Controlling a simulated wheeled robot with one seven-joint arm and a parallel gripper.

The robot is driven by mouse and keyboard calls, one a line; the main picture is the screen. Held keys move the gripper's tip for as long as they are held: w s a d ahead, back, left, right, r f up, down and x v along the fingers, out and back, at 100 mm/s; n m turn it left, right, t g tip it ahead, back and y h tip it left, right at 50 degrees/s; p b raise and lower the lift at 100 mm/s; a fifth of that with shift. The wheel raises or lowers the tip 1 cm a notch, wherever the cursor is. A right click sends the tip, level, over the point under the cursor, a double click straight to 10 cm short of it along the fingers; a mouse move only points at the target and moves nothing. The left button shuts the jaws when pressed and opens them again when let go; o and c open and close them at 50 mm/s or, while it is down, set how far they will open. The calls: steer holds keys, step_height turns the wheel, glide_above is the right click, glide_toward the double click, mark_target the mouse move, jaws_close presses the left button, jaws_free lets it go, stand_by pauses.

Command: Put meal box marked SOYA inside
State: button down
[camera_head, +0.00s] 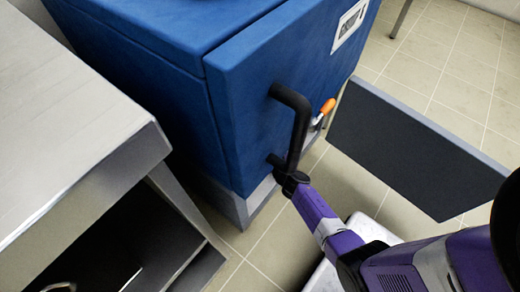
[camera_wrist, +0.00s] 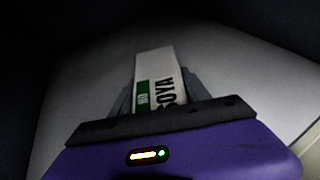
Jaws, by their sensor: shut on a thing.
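In the wrist view the meal box (camera_wrist: 157,66) is white with a green band and black lettering that reads SOYA. My gripper (camera_wrist: 158,90) is shut on it, with a grey finger on either side. A pale grey surface (camera_wrist: 225,70) lies beyond the box, with dark areas at the sides. In the head view a blue cabinet (camera_head: 240,120) has its blue front panel closed as far as I can see, with a black bar handle (camera_head: 299,125). My purple arm ends in the picture at the handle's lower end; I cannot tell whether they touch. The held box cannot be made out there.
A steel counter (camera_head: 60,130) stands at the left, with a dark open space below it. A dark flat panel (camera_head: 415,150) juts out right of the cabinet, near an orange-tipped lever (camera_head: 328,106). Tiled floor (camera_head: 450,65) is clear at the upper right.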

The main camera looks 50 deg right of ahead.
steer(key=shift+f, duration=0.15)
steer(key=c, duration=0.5)
jaws_free()
